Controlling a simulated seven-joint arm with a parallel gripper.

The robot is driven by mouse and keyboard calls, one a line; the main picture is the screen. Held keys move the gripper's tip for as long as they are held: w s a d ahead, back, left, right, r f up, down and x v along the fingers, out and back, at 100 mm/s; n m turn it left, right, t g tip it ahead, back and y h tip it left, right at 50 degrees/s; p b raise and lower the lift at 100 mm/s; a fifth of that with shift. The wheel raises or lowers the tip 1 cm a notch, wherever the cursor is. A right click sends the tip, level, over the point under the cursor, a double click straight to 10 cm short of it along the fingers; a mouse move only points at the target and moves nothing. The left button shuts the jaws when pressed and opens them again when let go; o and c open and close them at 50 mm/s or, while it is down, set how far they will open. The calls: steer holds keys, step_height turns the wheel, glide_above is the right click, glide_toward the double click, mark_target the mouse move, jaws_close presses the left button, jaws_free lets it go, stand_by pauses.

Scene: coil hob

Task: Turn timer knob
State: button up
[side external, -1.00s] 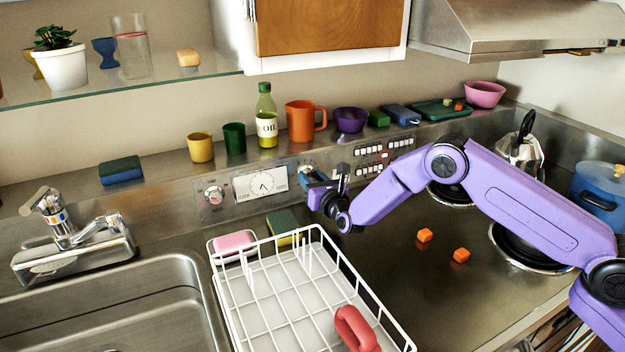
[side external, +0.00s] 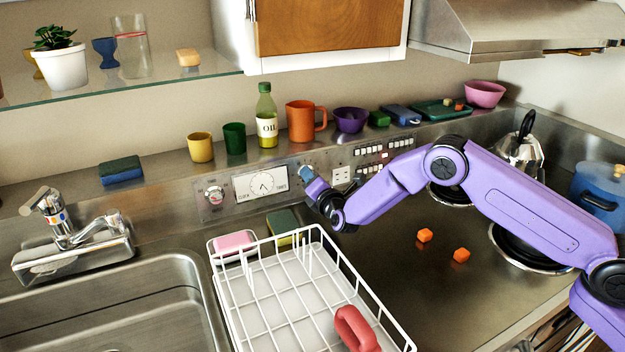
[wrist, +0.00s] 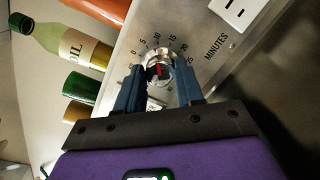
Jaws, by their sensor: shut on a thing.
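The timer knob (wrist: 155,58) is a silver knob with a red mark, on a steel panel with a printed minutes scale in the wrist view. My gripper (wrist: 160,70) has its two blue fingers on either side of the knob and is shut on it. In the side external view my gripper (side external: 307,173) reaches the back panel just right of the clock, and its fingers mostly hide the knob. The exact number that the red mark points to is hard to read.
A clock panel (side external: 261,184) with another knob (side external: 214,195) lies left of my gripper, and a white outlet (side external: 342,175) right of it. An oil bottle (side external: 266,118) and orange mug (side external: 301,121) stand on the ledge above. A white dish rack (side external: 290,285) stands below.

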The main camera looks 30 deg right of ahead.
steer(key=shift+m, duration=0.5)
steer(key=o, duration=1)
steer(key=shift+s, duration=0.1)
steer(key=s, duration=0.8)
steer(key=s+a, duration=0.1)
steer(key=s, duration=0.2)
steer(key=shift+s+r, duration=0.3)
steer(key=shift+s, duration=0.1)
